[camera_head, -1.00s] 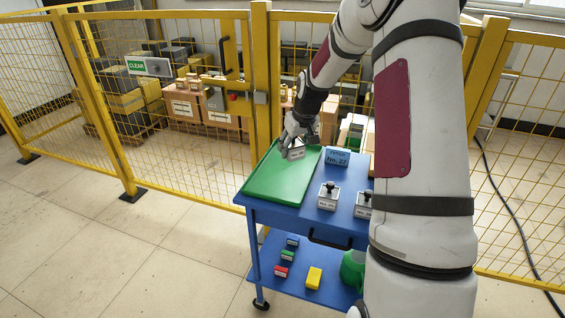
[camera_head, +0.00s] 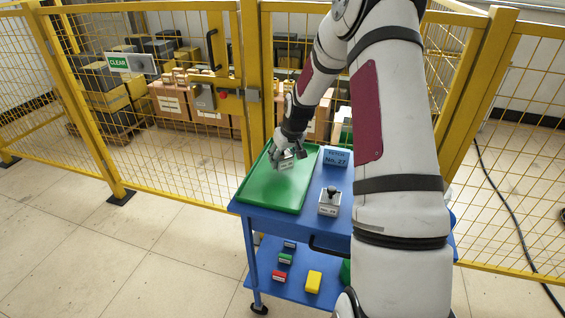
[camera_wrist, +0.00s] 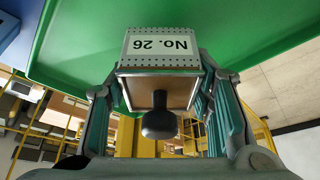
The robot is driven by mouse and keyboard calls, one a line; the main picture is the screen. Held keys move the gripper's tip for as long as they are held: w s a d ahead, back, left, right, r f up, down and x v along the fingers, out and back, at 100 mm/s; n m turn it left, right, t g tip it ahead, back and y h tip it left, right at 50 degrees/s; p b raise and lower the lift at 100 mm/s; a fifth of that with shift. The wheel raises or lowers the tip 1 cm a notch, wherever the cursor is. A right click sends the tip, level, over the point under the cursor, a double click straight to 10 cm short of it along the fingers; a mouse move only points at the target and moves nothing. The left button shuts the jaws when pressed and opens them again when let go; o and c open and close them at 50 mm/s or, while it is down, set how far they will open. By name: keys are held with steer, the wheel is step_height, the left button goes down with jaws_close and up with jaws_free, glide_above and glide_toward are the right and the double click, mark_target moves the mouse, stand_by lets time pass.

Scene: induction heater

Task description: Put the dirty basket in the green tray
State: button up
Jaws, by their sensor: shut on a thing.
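My gripper (camera_head: 286,157) is shut on a small grey-white basket (camera_head: 287,164). In the wrist view the basket (camera_wrist: 160,70) sits between the fingers, with its black knob towards me and a label reading "No. 26" upside down. The green tray (camera_head: 262,198) lies on top of the blue cart. In the head view the basket appears over the back part of the tray; the green surface also fills the area behind it in the wrist view (camera_wrist: 75,50). I cannot tell whether the basket touches the tray.
Another basket (camera_head: 328,209) with a black knob stands on the blue cart (camera_head: 310,222) right of the tray. Coloured blocks lie on the lower shelf. A yellow mesh fence (camera_head: 165,165) runs close behind. The tray's front is bare.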

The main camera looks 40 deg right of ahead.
steer(key=shift+f, duration=1.05)
steer(key=shift+f, duration=0.15)
steer(key=o, duration=1.3)
